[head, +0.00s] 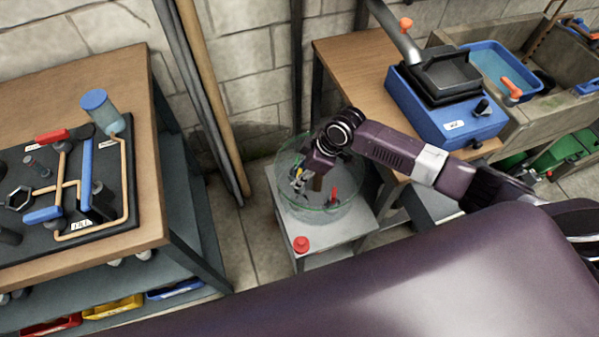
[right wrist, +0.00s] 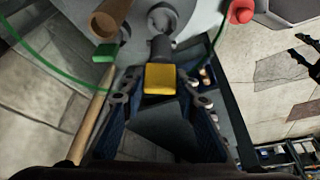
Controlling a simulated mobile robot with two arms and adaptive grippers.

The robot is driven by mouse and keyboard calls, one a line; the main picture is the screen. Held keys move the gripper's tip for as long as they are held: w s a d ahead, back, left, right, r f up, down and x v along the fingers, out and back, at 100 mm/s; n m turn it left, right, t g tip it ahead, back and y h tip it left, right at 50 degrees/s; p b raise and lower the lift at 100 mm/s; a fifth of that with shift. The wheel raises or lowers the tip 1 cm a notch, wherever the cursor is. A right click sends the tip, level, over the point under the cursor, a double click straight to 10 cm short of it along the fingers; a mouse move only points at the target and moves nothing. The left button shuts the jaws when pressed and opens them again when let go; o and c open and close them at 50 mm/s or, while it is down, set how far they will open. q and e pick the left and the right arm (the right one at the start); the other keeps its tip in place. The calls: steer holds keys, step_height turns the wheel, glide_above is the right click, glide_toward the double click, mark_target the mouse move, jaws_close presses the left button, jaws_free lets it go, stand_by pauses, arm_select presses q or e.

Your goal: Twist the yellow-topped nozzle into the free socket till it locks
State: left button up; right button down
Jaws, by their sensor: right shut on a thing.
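The yellow-topped nozzle (right wrist: 160,79) is between the fingers of my right gripper (right wrist: 159,88), which is shut on it. Its square yellow top faces the wrist camera, and its dark stem points away toward a pale round fitting (right wrist: 163,19). I cannot tell whether the stem is seated in it. In the head view my right gripper (head: 299,180) is down inside a clear round tank (head: 330,212); the nozzle shows there only as a small yellow spot. My left gripper is not in view.
A brown post (right wrist: 110,18) and a green-topped piece (right wrist: 104,52) stand close to the nozzle. A red-topped piece (head: 333,194) is also in the tank. A red knob (head: 301,244) sits on the stand in front. Benches flank the stand.

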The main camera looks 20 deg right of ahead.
steer(key=m, duration=0.1)
steer(key=m+p, duration=0.1)
steer(key=m, duration=0.1)
steer(key=shift+s+a+r+t+h, duration=0.15)
steer(key=shift+r+t+h, duration=0.05)
steer(key=shift+t+h, duration=0.2)
steer(key=shift+f+m+t+h, duration=0.15)
steer(key=shift+m+t+h, duration=0.15)
steer(key=shift+m, duration=0.7)
steer(key=m+p, duration=0.1)
steer(key=p, duration=0.1)
steer(key=m+h+p, duration=0.1)
steer(key=m+p, duration=0.3)
steer(key=shift+r+t+h, duration=0.35)
steer(key=shift+t+h, duration=0.05)
steer(key=shift+f+m+p, duration=0.1)
steer(key=shift+m+p, duration=0.45)
steer(key=shift+m, duration=0.15)
steer(key=shift+h, duration=0.3)
step_height(320, 180, down, 6)
steer(key=b, duration=0.3)
steer(key=shift+r+b, duration=0.25)
steer(key=shift+b, duration=0.1)
steer(key=shift+r+p, duration=0.1)
steer(key=shift+p, duration=0.5)
steer(key=shift+f, duration=0.3)
steer(key=shift+f+b, duration=0.5)
steer(key=shift+f, duration=0.1)
steer(key=shift+f, duration=0.15)
